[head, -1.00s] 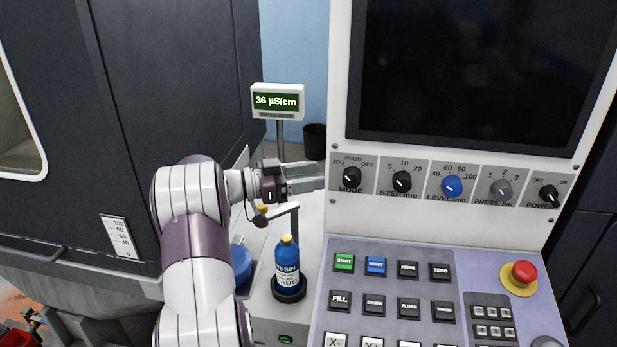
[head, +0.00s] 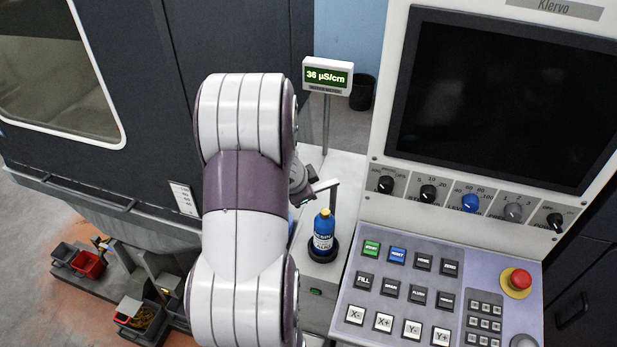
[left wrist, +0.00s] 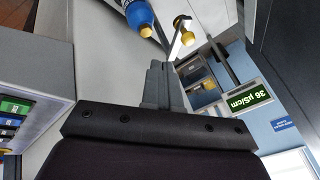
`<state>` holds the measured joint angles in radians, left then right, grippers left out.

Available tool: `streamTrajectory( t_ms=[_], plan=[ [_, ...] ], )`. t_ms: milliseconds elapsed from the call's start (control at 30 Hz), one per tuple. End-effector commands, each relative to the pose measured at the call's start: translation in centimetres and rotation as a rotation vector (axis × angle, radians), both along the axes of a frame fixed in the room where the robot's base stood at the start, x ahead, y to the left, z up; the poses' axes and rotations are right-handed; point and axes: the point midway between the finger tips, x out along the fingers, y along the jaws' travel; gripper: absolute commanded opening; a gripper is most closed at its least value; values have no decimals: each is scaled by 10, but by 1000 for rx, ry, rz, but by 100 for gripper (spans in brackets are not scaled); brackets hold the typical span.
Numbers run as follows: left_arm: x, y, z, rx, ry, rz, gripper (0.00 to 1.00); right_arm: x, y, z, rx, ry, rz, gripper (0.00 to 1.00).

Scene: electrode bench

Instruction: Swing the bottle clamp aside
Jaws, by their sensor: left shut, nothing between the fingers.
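The blue bottle (head: 322,240) with a yellow cap stands upright in a dark round holder, right of my left arm in the head view. The clamp (head: 327,185) is a pale bar on a thin post behind the bottle. It points left, and its far end is hidden by my arm. In the left wrist view, the bottle (left wrist: 138,14) is at the top edge, with the clamp's yellowish knob (left wrist: 187,38) to its right. My left gripper (left wrist: 160,68) is shut and empty, its tips pointing towards the bottle and clamp. Contact cannot be told. My right gripper is not in view.
The control panel (head: 398,262) with buttons, knobs and a red stop button (head: 520,279) stands on the right. The conductivity meter (head: 327,76) reads 36 µS/cm behind the clamp. A dark machine cabinet (head: 150,120) fills the left. Small bins (head: 88,264) sit at lower left.

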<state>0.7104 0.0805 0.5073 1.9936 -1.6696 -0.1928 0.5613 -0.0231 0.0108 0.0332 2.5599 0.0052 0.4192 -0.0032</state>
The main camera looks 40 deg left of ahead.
Motion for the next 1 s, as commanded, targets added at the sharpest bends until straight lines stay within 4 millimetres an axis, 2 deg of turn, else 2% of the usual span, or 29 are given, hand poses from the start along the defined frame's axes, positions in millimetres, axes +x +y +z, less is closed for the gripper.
streamTrajectory(
  t_ms=[33,100,433,500,700,1000],
  plan=[
    [4,1,-13,-1,0,-1,0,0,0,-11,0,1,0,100],
    [11,4,-26,-2,0,0,0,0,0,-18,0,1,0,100],
    [48,17,-84,-3,-3,1,0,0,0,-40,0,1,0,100],
    [54,29,-79,-3,-3,3,0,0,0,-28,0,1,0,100],
    [65,47,-85,-4,-3,2,0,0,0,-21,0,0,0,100],
    [67,51,-88,-3,-4,2,0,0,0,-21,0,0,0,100]
  ],
)
